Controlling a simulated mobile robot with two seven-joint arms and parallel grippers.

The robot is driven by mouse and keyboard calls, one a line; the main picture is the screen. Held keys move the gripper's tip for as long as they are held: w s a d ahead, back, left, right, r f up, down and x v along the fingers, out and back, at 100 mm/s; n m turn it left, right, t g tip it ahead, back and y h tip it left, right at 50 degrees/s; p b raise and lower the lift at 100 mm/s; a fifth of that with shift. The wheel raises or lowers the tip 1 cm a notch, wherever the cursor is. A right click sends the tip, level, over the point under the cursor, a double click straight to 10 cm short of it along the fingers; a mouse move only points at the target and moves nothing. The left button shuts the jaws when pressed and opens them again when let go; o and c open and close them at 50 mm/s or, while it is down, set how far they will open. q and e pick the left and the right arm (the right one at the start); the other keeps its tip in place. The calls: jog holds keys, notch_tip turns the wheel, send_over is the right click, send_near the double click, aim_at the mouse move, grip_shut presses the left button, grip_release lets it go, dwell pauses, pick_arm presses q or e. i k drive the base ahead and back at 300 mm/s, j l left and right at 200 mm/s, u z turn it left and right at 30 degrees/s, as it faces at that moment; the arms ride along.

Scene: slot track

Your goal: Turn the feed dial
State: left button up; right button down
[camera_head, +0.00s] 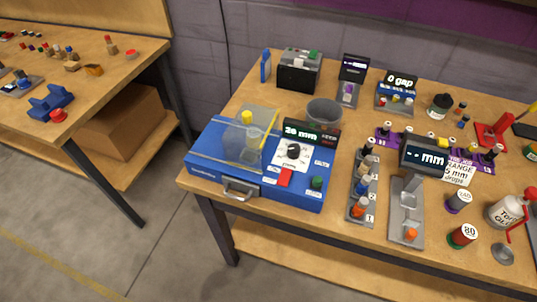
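A blue machine (210,168) stands at the near left corner of the right-hand table. On its top is a black dial knob (293,151) on a white marked plate, which I take for the feed dial. A small display (298,132) behind the knob reads what looks like 20 mm. A clear cover with a yellow knob (246,117) stands left of the dial. Neither of my grippers is in view, and nothing touches the dial.
A grey cup (324,112) stands just behind the machine. A grey rack with several knobbed pieces (362,188) and a gauge with a display (424,157) stand to its right. A second table (120,60) with small parts is at the left. Floor between the tables is clear.

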aim_at(294, 150)
jog(key=z, duration=1.55)
jog(key=k+j, duration=0.2)
jog(key=k+j+z, duration=0.05)
jog(key=k, duration=0.05)
